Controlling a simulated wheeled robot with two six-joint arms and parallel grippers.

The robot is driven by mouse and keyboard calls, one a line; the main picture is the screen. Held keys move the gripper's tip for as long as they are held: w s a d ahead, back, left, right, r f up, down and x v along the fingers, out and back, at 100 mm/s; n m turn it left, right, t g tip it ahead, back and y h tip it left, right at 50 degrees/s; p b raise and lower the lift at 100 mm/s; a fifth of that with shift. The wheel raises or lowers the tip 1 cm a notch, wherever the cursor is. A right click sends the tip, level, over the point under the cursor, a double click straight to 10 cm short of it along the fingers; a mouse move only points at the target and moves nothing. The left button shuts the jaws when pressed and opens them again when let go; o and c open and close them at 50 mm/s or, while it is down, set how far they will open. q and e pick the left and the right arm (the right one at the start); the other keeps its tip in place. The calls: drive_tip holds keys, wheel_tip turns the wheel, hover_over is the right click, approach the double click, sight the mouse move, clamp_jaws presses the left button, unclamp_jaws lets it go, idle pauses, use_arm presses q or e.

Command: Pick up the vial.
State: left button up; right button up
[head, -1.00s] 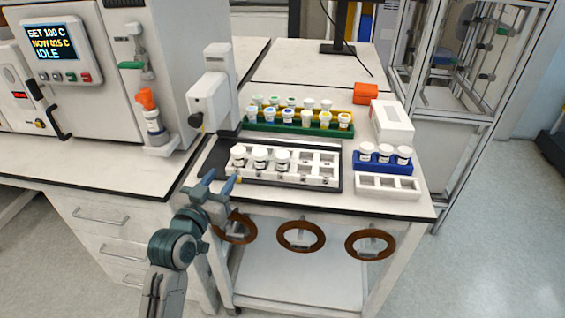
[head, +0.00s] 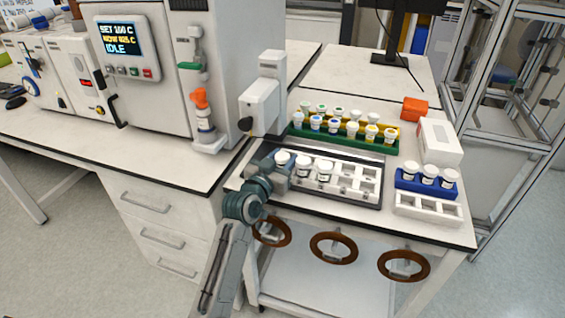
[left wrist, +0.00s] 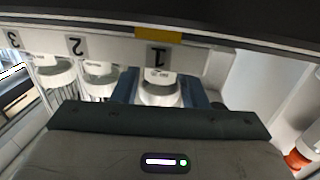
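Three white-capped vials stand in the left part of the white tray (head: 345,192). The leftmost vial (head: 282,158) is partly hidden by my left gripper (head: 280,166), which has come up to it from the front left. In the left wrist view this vial (left wrist: 160,92) stands between the two blue fingers of my left gripper (left wrist: 160,95), below the label 1. One finger is on each side of it; the fingers look apart, and contact is not clear. The second vial (head: 303,167) and third vial (head: 325,171) are to its right. My right gripper is not in view.
A green rack (head: 345,139) of vials stands behind the tray. A blue rack (head: 426,184) with three vials and a white empty rack (head: 428,208) stand at the right. A white device (head: 262,100) stands close behind on the left.

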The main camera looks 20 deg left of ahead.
use_arm(q)
drive_tip(key=c, duration=0.6)
